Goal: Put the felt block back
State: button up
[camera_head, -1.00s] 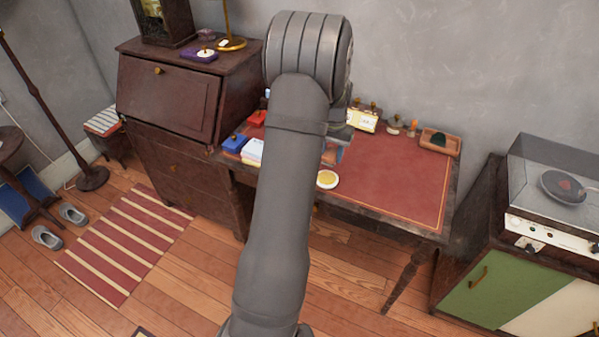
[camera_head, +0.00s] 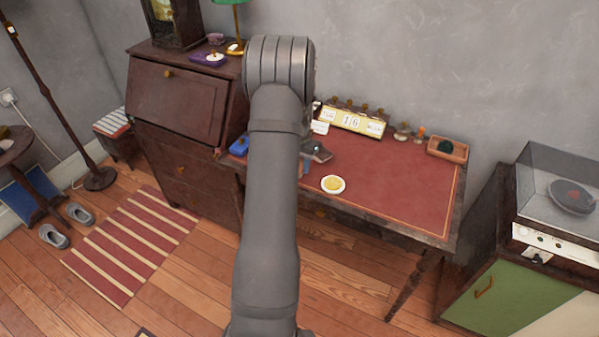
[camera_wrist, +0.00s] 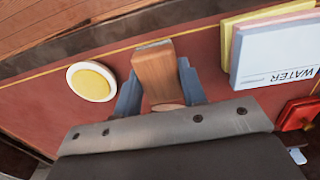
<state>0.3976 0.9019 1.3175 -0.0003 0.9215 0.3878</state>
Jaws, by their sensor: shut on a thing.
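In the wrist view, a wooden block (camera_wrist: 156,72) with a thin grey layer at its far end, apparently the felt block, is between the blue fingers of my gripper (camera_wrist: 160,88). The fingers are shut on its sides. The red desk top (camera_head: 390,185) lies beneath it; I cannot tell whether the block touches it. In the head view, my gripper (camera_head: 312,158) is over the left part of the desk, partly behind my arm, and the block is not clear there.
A white dish with a yellow middle (camera_head: 333,184) is close by. Papers marked WATER (camera_wrist: 275,52) lie right in the wrist view. The desk's right half is clear.

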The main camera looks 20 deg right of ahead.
jog(key=shift+f, duration=1.9)
jog(key=o, duration=1)
jog(key=shift+f, duration=0.15)
notch_tip(320, 180, up, 12)
jog(key=shift+r, duration=0.2)
jog(key=shift+f, duration=0.1)
jog(key=shift+f, duration=4.05)
jog(key=shift+f, duration=0.1)
